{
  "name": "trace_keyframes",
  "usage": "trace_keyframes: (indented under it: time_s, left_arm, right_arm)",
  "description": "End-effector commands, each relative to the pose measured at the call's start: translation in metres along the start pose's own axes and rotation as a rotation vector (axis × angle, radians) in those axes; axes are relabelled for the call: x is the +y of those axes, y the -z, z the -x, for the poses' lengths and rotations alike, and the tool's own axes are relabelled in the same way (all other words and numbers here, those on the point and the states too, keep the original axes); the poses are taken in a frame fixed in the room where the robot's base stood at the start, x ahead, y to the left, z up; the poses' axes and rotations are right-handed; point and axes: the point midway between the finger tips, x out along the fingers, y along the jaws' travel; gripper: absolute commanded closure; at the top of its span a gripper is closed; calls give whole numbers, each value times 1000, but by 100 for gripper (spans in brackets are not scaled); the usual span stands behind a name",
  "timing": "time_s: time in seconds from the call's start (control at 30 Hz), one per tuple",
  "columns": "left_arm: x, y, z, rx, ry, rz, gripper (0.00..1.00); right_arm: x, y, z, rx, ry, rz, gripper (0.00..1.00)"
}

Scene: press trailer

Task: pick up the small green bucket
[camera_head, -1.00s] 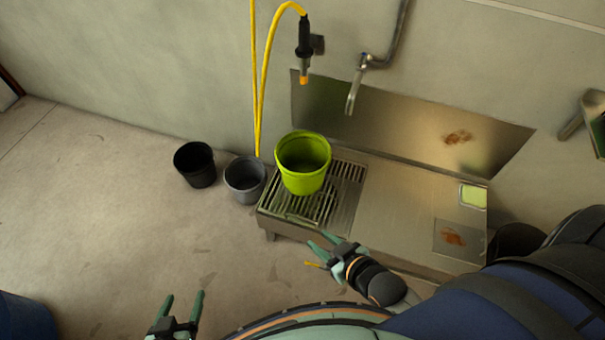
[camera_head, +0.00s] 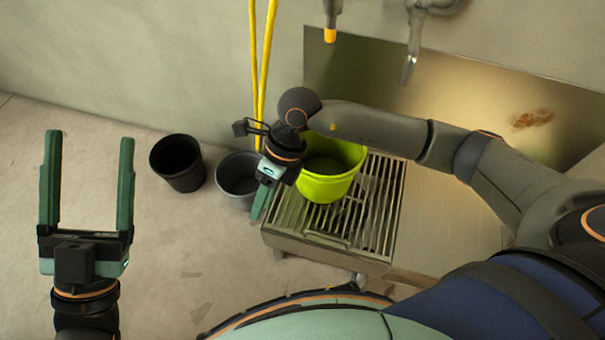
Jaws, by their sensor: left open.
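The small green bucket (camera_head: 326,186) stands upright on the slatted metal grate of a low steel bench. Part of its rim and its upper left side are hidden behind my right arm. My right gripper (camera_head: 260,203) is just left of the green bucket, pointing down, in front of the grey bucket's right edge. Its fingers overlap in this view, so I cannot tell its opening, and I cannot tell whether it touches the bucket. My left gripper (camera_head: 88,140) is at the far left, above the floor, fingers spread wide and empty.
A black bucket (camera_head: 177,166) and a grey bucket (camera_head: 238,178) stand on the floor left of the bench. The slatted grate (camera_head: 379,206) has bare room right of the green bucket. A yellow hose (camera_head: 261,62) hangs by the wall. A tap (camera_head: 412,48) juts out above.

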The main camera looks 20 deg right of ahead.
Motion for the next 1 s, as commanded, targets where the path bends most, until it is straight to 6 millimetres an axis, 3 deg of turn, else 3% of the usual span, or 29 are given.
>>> trace_keyframes:
  time_s: [0.03, 0.1, 0.23, 0.37, 0.7, 1.0]
  left_arm:
    - [4, 1, 7, 43, -4, -10, 23]
    - [6, 10, 9, 89, -9, -20, 23]
    - [7, 22, 11, 142, -13, -33, 23]
    - [9, 23, 14, 160, -16, -33, 23]
    - [16, 8, 24, 154, -20, -2, 23]
    - [19, 1, 29, 150, -21, 13, 23]
  right_arm:
    - [-41, 5, 2, 43, 149, 8, 61]
    - [-80, 11, 17, 96, 313, 5, 61]
    - [-123, 18, 43, 154, 508, -17, 61]
    - [-142, 23, 46, 176, 576, -29, 61]
    - [-172, 33, 0, 175, 576, -27, 61]
    - [-183, 38, -17, 175, 574, -27, 61]
